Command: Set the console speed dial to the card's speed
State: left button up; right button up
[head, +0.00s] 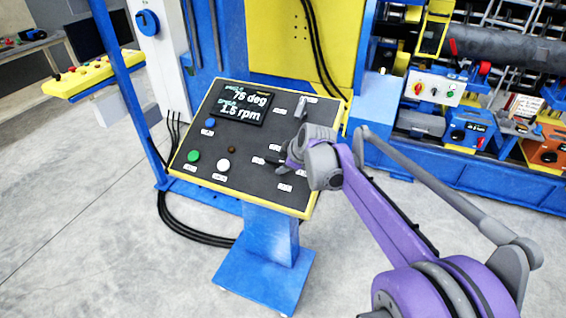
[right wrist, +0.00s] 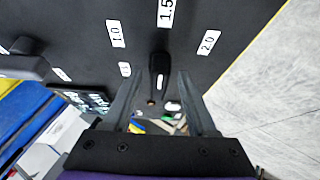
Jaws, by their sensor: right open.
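The console (head: 215,165) has a dark sloped panel with a yellow rim. Its display (head: 240,103) reads 1.5 rpm on the lower line and a degree value above. The black speed dial (right wrist: 159,68) shows in the right wrist view, with labels 1.0, 1.5 and 2.0 around it. The dial's long handle lines up with the 1.5 label (right wrist: 165,12). My right gripper (right wrist: 162,88) is open, one finger on each side of the dial; contact is unclear. In the head view my right gripper (head: 275,161) is over the panel's right side. My left gripper is out of view.
A small white card (head: 525,106), too small to read, shows at the right shelf. Grey floor lies left of the console.

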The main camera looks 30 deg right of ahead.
jog(key=v, duration=0.9)
jog(key=shift+s+r, duration=0.2)
jog(key=shift+r, duration=0.05)
jog(key=s+a+f+m+g, duration=0.1)
jog(key=s+a+f+m, duration=0.3)
jog(key=s+a+f, duration=0.3)
jog(key=s+a+f+m+g, duration=0.1)
jog(key=s+a+f+m, duration=0.4)
jog(key=s, duration=1.1)
jog(key=a+f, duration=0.3)
jog(key=f, duration=0.2)
jog(key=shift+s+a+f, duration=0.15)
jog(key=shift+a+f, duration=0.2)
